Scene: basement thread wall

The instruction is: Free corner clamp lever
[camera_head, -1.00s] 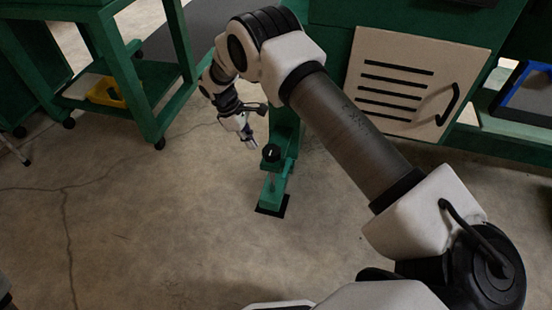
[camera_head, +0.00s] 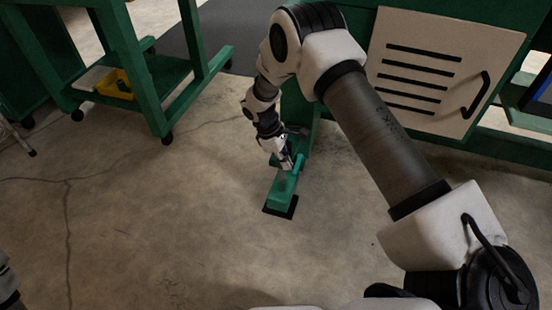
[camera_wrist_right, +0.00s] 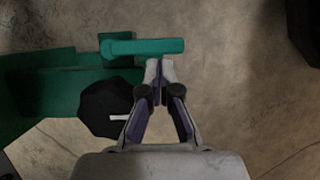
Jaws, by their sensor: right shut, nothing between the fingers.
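The green corner clamp (camera_head: 282,195) stands low at the foot of the green bench, over a black base plate (camera_head: 268,210). Its teal lever (camera_wrist_right: 150,46) lies level across the upper middle of the right wrist view. A round black knob (camera_wrist_right: 100,104) with a white mark sits below the lever, left of the fingers. My right gripper (camera_wrist_right: 159,68) is shut and empty. Its fingertips are just below the lever in that view; I cannot tell whether they touch it. In the head view my right gripper (camera_head: 286,165) is at the clamp and hides part of it.
A white slatted cabinet door (camera_head: 440,70) with a black handle is at right, behind my right arm. A green cart (camera_head: 150,90) with a yellow bin (camera_head: 115,84) stands at upper left. The concrete floor (camera_head: 150,220) left and front of the clamp is clear.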

